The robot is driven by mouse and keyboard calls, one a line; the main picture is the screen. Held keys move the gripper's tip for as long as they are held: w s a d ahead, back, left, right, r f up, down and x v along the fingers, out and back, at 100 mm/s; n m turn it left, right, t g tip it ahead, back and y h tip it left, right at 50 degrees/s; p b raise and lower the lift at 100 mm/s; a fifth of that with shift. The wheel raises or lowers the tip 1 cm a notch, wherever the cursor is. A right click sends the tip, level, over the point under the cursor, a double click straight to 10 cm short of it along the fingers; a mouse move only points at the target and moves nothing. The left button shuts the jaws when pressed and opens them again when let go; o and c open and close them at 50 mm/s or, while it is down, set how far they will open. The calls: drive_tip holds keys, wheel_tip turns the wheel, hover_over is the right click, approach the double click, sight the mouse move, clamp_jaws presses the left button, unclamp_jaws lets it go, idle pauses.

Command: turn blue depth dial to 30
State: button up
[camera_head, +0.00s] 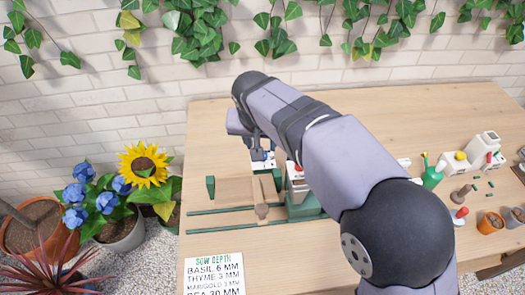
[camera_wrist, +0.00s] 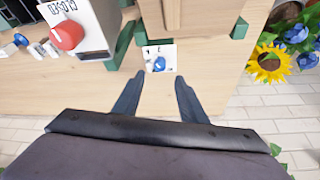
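The blue depth dial (camera_wrist: 159,63) sits on a small white plate (camera_wrist: 151,49) with dark marks in the wrist view. The marks are too small to read, so I cannot tell the dial's setting. In the head view the white plate (camera_head: 258,166) shows just below my gripper (camera_head: 262,150), with the dial partly hidden. In the wrist view my gripper (camera_wrist: 160,78) is open, its two dark fingers apart, with the dial between and just beyond their tips. Nothing is held, and I cannot tell whether a finger touches the dial.
A white box with a red dial (camera_wrist: 67,35) stands near the plate. Green rails (camera_head: 225,210) lie on the wooden table (camera_head: 215,125). A sow depth sign (camera_head: 213,275) lists several plants. Bottles (camera_head: 433,175) and pots (camera_head: 490,222) stand at the right.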

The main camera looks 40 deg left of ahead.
drive_tip(key=shift+f, duration=0.1)
drive_tip(key=shift+p+x, duration=0.85)
drive_tip(key=shift+x, duration=2.65)
clamp_jaws()
